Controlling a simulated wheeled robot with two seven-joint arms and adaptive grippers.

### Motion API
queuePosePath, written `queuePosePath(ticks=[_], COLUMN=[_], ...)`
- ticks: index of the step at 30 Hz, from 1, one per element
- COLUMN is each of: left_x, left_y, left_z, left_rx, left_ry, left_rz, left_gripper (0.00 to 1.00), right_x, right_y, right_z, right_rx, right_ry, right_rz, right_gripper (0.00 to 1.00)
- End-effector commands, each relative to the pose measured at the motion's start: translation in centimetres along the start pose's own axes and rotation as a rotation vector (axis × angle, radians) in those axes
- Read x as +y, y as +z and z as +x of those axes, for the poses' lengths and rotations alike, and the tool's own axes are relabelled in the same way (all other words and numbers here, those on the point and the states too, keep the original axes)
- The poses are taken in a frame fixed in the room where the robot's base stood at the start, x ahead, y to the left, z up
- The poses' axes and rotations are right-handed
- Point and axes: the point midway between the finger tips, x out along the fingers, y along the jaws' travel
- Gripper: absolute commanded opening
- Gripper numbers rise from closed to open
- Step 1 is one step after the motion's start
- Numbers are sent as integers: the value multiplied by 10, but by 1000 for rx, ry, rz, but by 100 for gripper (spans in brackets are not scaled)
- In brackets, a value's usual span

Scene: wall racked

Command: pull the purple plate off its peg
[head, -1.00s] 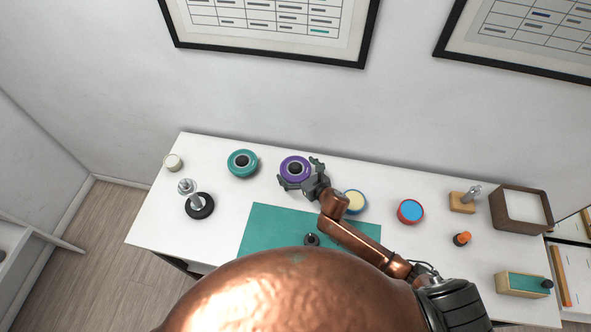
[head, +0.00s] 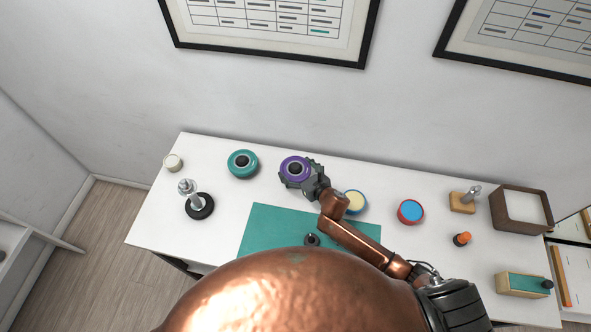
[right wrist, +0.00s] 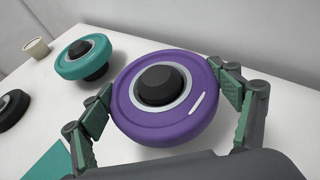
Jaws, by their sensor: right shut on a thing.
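The purple plate (head: 290,171) is a round disc with a pale inner ring and a black peg top (head: 295,168) showing through its middle. In the right wrist view the plate (right wrist: 150,129) fills the centre, with the black peg end (right wrist: 158,86) in its hole. My right gripper (head: 297,172) is shut on the plate, one finger on each side of its rim; its fingers (right wrist: 163,98) show green pads in the right wrist view. The plate's underside and the lower peg are hidden. My left gripper is not in view.
A teal plate on a black peg (head: 235,170) stands to the left. A metal post on a black base (head: 200,208), a cream cup (head: 173,162), a yellow-topped round (head: 356,203) and a red-and-blue round (head: 410,212) stand around. A teal mat (head: 265,232) lies in front.

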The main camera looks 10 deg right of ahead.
Motion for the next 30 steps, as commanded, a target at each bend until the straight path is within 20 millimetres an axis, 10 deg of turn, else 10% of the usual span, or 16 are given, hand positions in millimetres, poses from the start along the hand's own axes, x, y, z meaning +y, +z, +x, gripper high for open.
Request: queuePosePath(ticks=[14, 30], left_x=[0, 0], left_y=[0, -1], left_z=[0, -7], left_rx=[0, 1], left_ry=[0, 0], left_rz=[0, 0], left_gripper=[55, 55], right_x=[-1, 64], right_y=[31, 77], right_z=[-11, -111], right_rx=[-6, -4], right_ry=[1, 3], right_rz=[-7, 0], right_gripper=[41, 41])
